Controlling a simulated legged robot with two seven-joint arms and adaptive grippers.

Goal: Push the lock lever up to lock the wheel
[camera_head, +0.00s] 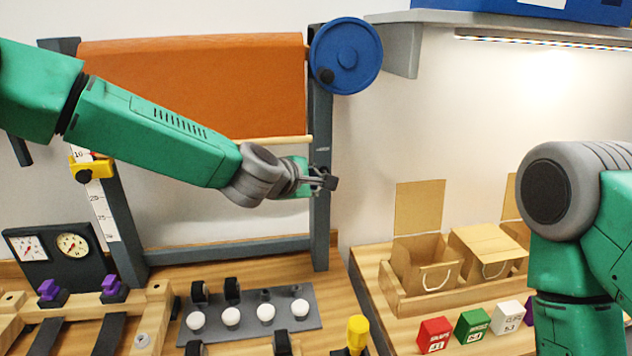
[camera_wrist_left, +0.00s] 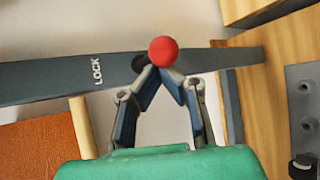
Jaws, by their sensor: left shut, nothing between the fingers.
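The blue wheel (camera_head: 346,55) is at the top of the right-hand grey post (camera_head: 320,225) of the frame. In the left wrist view the post carries the white word LOCK (camera_wrist_left: 97,71). The lock lever's red ball knob (camera_wrist_left: 163,51) sits beside LOCK, on the side toward the table, with a black pivot (camera_wrist_left: 139,62) near it. My left gripper (camera_head: 330,180) is at the post, well below the wheel. In the wrist view its shut fingertips (camera_wrist_left: 163,73) are right at the knob; I cannot tell if they touch. The lever is hidden behind the gripper in the head view. My right gripper is out of view.
An orange cloth (camera_head: 200,85) hangs on the frame behind my left arm, with a pale bar (camera_head: 285,139) along its lower edge. A panel with white knobs (camera_head: 266,312) and a yellow-topped peg (camera_head: 357,330) are below. Open boxes (camera_head: 425,265) stand at the right.

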